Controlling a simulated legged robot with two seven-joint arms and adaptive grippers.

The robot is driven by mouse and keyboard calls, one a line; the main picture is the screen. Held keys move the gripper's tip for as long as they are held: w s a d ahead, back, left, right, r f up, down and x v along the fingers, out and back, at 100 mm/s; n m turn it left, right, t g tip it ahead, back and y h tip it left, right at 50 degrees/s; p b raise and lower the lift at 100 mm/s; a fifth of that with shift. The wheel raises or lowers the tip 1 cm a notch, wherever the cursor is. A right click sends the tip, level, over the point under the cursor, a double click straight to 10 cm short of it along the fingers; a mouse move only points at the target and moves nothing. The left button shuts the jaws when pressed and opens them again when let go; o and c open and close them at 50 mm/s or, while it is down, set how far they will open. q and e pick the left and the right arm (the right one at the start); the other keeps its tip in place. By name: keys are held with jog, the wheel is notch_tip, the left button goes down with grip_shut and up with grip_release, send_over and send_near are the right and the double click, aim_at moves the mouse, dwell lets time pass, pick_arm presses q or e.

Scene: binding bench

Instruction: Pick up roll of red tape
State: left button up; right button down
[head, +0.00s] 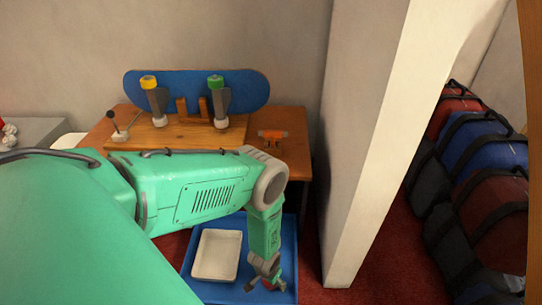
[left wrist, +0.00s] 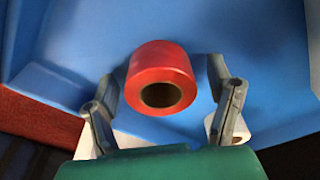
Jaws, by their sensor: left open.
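The roll of red tape (left wrist: 160,62) lies in the blue tray (left wrist: 265,60) in the left wrist view, its dark core hole facing the camera. My left gripper (left wrist: 163,82) is open, with one finger on each side of the roll and a visible gap to each. I cannot tell how far ahead of the fingertips the roll sits. In the head view my left gripper (head: 271,283) points down into the blue tray (head: 232,291), and a bit of red shows by its fingers. My right gripper is in neither view.
A white container (head: 217,255) stands in the tray's left part. Behind are a wooden bench (head: 293,150) with an orange tool (head: 272,136) and a wall end (head: 355,150) to the right.

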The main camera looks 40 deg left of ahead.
pick_arm(q)
jog(key=shift+f, duration=0.1)
jog(key=shift+c, duration=0.4)
jog(key=c, duration=1.2)
